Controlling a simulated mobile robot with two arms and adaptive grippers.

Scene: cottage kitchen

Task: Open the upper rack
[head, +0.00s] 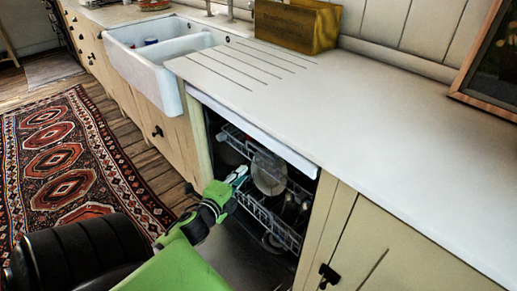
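The dishwasher under the counter stands open, with a dark interior. Its upper rack (237,137) is a wire rack inside the cavity, below the white top edge. A lower wire rack (268,222) shows beneath it. A pale round plate (268,173) and other dishes, hard to make out, are among the racks. My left gripper (240,175) is at the dishwasher opening, at the left part of the racks. Its fingertips are small and partly merge with the rack wires, so contact and opening cannot be told. My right gripper is out of view.
A white countertop (330,110) runs above the dishwasher. A white sink (160,60) is to the left, and a wooden box (297,25) stands at the back. A cream cabinet (385,245) adjoins on the right. A patterned rug (65,165) covers the floor at left.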

